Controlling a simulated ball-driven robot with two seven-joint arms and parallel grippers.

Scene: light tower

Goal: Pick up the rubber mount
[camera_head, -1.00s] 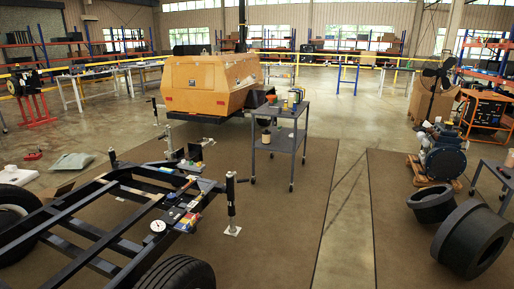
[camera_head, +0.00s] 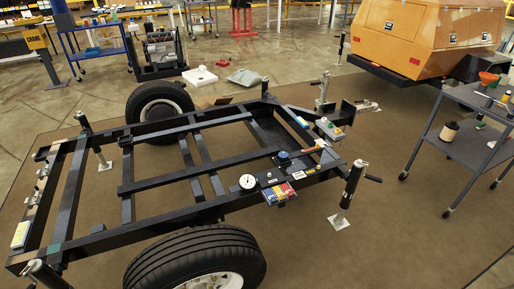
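A black trailer frame (camera_head: 150,185) stands on its jacks and wheels in the middle of the view. On its front plate sits a small dark, bluish round piece (camera_head: 283,158), which may be the rubber mount; it is too small to be sure. A white round gauge (camera_head: 248,182) and a set of small coloured boxes (camera_head: 279,193) lie near it on the frame. Neither of my grippers is in view.
A grey cart (camera_head: 468,143) with bottles and cups stands at the right. An orange enclosure (camera_head: 430,35) is at the upper right. Jacks with handles (camera_head: 352,190) rise from the frame's corners. The brown mat is clear between frame and cart.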

